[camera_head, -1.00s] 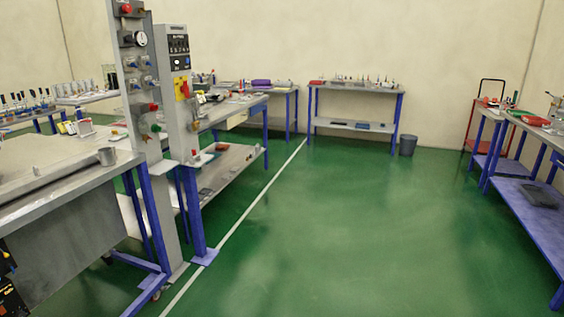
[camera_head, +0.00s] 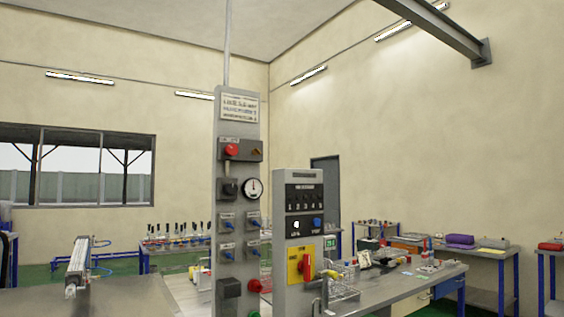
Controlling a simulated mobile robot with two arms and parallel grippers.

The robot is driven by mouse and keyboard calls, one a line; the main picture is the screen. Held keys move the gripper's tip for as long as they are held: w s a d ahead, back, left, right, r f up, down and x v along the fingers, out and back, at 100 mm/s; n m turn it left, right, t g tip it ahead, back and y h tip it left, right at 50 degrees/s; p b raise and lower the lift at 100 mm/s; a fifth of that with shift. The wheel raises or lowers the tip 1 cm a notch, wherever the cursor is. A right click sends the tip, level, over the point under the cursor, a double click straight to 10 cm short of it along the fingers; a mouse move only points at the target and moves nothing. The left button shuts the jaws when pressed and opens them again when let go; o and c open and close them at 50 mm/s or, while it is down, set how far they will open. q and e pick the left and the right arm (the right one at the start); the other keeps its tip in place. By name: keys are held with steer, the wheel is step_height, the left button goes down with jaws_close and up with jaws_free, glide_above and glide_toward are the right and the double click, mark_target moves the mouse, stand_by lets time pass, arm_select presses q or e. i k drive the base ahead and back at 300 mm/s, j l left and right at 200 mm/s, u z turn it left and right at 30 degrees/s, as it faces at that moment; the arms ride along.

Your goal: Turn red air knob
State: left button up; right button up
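A tall grey panel post (camera_head: 239,200) stands near the middle of the head view. A round red knob (camera_head: 231,150) sits near its top, on a dark grey box, above a black regulator (camera_head: 228,188) and a round white gauge (camera_head: 253,187). Several blue-knobbed valves sit lower. Another red knob (camera_head: 254,286) shows low on the post's right side. A red rotary switch (camera_head: 307,266) on a yellow plate is on the shorter grey panel (camera_head: 293,182) at right. I cannot tell which way the red knobs are turned. Neither of my grippers is in view.
A grey workbench (camera_head: 120,298) with a metal cylinder (camera_head: 79,262) stands at lower left. Right of the panels is a bench (camera_head: 395,284) with a wire basket (camera_head: 343,282) and small items. More tables line the back wall. Green floor shows at far right.

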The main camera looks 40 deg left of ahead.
mark_target(231, 150)
steer(key=i+l+u, duration=0.1)
steer(key=i+u, duration=0.2)
steer(key=i, duration=0.15)
steer(key=i+l+u, duration=0.15)
steer(key=i+u, duration=0.15)
steer(key=i, duration=0.15)
steer(key=i+l+u, duration=0.3)
steer(key=i, duration=0.15)
